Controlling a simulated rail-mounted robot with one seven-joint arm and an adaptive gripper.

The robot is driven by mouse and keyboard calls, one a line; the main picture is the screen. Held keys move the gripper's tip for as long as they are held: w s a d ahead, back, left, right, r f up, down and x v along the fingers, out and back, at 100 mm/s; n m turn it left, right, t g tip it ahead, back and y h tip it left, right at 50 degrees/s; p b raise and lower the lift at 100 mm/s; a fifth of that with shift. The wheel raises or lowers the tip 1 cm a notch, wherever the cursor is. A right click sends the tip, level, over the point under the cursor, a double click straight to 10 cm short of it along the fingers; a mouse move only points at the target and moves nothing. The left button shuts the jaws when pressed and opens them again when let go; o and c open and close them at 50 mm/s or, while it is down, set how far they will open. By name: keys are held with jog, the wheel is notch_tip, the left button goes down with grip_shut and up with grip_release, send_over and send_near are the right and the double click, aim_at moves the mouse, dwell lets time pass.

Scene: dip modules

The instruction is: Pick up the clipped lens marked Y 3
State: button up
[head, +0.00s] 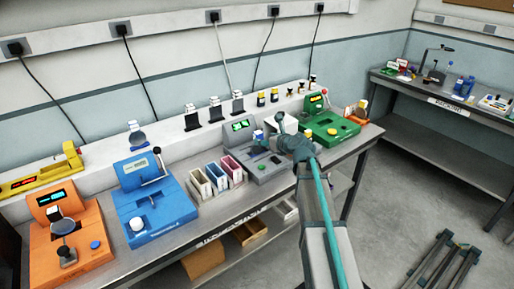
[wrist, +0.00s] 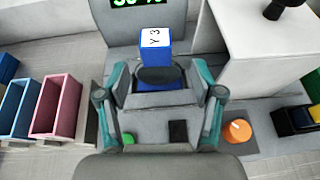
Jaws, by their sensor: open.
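The clipped lens marked Y 3 (wrist: 153,44) has a blue clip with a white label on top. A dark rounded part sits below the label, in front of the grey module (wrist: 108,18). In the head view a small blue and white piece (head: 258,135) by the grey module (head: 237,128) appears to be it. My gripper (wrist: 163,88) is open, with one finger to the left and one to the right of the lens's lower part. I cannot tell whether either finger touches it. In the head view my gripper (head: 279,132) is over the right side of the grey module.
A pink bin (wrist: 57,107) and a blue bin (wrist: 18,107) stand to the left. A white block (wrist: 250,60) and an orange knob (wrist: 238,130) are close on the right. A green module (head: 330,130), a blue module (head: 150,205) and an orange module (head: 65,235) share the bench.

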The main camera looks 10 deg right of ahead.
aim_at(260, 138)
jog(key=shift+p+x, duration=0.85)
jog(key=shift+x, duration=2.15)
jog(key=shift+s+a+f, duration=0.15)
jog(key=shift+c, duration=0.2)
jog(key=c, duration=1.2)
